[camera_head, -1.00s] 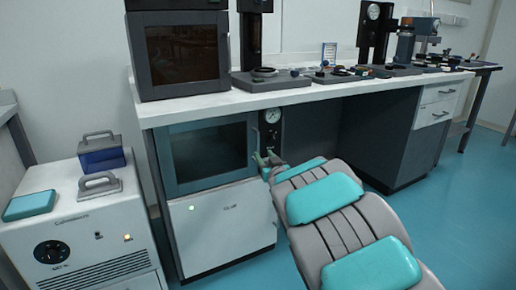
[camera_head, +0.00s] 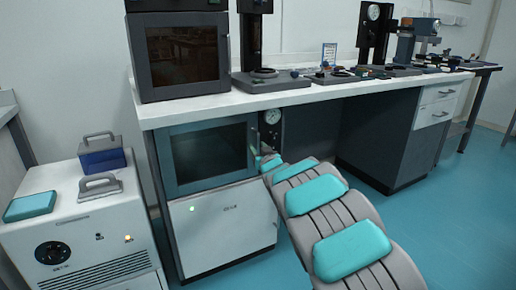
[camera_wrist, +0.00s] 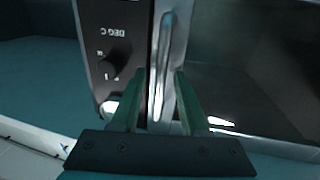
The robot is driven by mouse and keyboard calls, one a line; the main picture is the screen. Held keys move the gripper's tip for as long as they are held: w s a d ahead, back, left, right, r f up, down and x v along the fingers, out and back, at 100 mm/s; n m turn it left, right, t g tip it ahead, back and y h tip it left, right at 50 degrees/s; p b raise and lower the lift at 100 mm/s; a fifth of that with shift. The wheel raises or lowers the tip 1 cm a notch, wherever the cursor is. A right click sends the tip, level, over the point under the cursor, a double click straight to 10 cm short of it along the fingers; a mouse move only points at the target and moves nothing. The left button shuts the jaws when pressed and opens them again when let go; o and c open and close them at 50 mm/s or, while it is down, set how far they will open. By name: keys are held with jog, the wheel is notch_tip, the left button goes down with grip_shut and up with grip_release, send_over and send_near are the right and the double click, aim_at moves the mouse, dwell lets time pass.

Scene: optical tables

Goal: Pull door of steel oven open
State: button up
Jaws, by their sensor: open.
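The steel oven (camera_head: 222,209) is built in under the white bench, with a white lower front. Its door (camera_head: 208,158) has a dark window in a teal-grey frame and looks shut. My gripper (camera_head: 256,153) is at the door's right edge. In the wrist view, my gripper (camera_wrist: 158,88) is open, with one green finger on each side of the upright metal door handle (camera_wrist: 167,48). Whether the fingers touch the handle cannot be told. The door (camera_wrist: 250,95) fills the right of that view. My arm hides the area right of the oven front.
A dark panel with a gauge (camera_head: 271,117) is right of the door; its knob (camera_wrist: 109,68) shows in the wrist view. A white floor unit (camera_head: 85,240) stands left of the oven. A dark boxy oven (camera_head: 180,55) sits on the bench. Teal floor (camera_head: 470,215) is clear at right.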

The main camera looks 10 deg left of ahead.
grip_shut()
dwell(1.4)
